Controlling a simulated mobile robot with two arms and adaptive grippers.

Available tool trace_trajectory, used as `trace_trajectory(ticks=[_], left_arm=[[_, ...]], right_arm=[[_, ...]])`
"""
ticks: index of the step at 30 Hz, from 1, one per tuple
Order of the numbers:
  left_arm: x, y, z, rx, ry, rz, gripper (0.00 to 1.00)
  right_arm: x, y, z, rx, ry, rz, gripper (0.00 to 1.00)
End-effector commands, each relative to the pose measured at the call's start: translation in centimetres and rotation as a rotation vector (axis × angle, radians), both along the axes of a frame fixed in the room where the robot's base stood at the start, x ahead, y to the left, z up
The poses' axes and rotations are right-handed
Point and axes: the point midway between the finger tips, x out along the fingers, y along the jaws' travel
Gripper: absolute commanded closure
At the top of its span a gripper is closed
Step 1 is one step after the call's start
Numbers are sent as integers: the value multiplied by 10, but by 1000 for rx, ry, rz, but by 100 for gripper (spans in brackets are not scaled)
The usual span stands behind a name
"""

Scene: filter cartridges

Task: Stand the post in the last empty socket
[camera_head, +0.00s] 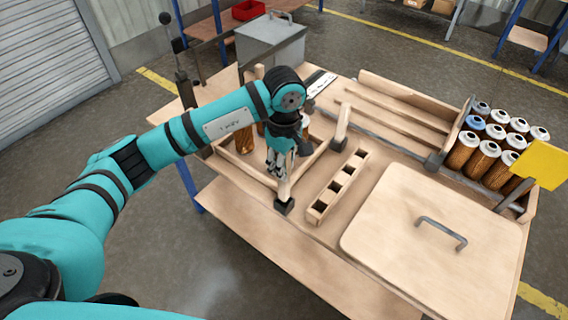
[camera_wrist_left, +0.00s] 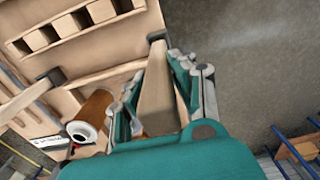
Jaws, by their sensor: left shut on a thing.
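My left gripper (camera_head: 280,160) points down at the near edge of the table and is shut on a pale wooden post (camera_head: 284,188). The post also shows between the fingers in the left wrist view (camera_wrist_left: 157,90). Its lower end meets a dark square block (camera_head: 284,206); I cannot tell whether this is a foot or a socket. A second post (camera_head: 341,122) stands upright to the right, with a similar dark block at its base. A wooden strip (camera_head: 320,208) with several dark square openings lies right of the held post; it also shows in the left wrist view (camera_wrist_left: 68,40). My right gripper is out of view.
Brown cartridges with pale tops (camera_head: 483,155) fill a tray at the right. A brown cartridge (camera_wrist_left: 93,112) is close beside the left gripper. A wooden lid (camera_head: 400,240) with a handle covers the front right. A grey box (camera_head: 270,45) stands behind.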

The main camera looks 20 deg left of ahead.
Motion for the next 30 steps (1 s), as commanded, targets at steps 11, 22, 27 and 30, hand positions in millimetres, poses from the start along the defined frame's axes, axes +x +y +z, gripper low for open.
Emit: trace_trajectory(ticks=[11,22,27,30], left_arm=[[0,0,-10,0,0,0,100],[0,0,-21,0,0,1,100],[0,0,-26,0,0,1,100],[0,0,-30,0,0,0,100]], right_arm=[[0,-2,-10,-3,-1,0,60],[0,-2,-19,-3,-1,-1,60],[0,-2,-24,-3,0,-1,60],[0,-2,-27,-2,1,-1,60]])
